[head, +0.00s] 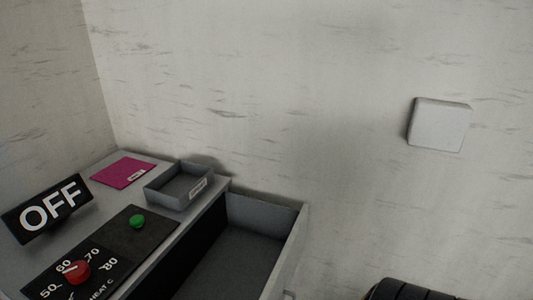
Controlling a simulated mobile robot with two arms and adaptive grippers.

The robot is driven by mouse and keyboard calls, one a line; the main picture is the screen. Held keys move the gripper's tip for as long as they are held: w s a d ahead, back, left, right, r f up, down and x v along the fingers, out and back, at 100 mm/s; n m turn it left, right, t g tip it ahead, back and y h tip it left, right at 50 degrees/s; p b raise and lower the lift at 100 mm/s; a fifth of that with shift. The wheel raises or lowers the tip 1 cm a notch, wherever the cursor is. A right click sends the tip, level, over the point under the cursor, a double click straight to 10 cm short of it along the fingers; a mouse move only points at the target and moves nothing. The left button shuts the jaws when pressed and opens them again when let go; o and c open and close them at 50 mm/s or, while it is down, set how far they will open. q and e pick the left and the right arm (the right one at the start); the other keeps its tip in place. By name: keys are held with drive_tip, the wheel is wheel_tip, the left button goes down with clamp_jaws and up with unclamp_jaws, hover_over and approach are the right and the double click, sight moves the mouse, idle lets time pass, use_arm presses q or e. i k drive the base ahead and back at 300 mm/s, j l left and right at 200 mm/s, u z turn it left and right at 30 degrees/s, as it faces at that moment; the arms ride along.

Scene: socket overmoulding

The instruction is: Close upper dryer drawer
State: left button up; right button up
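The upper dryer drawer (297,246) is pulled out from the grey dryer (212,207) at the lower middle of the head view. Its inside looks dark and empty in the part that shows. A small piece of what looks like its handle (288,295) shows at the bottom edge. The drawer's near part is cut off by the frame. A black ribbed rounded part (405,290) at the bottom right seems to be mine. Neither gripper's fingers show.
On the dryer top are a small grey tray (165,197), a magenta sheet (123,172), an OFF sign (48,209) and a black panel (120,250) with a red knob (77,272) and green button (137,221). A white box (440,124) is on the wall behind.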

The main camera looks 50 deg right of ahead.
sight(258, 255)
drive_tip(key=z, duration=1.55)
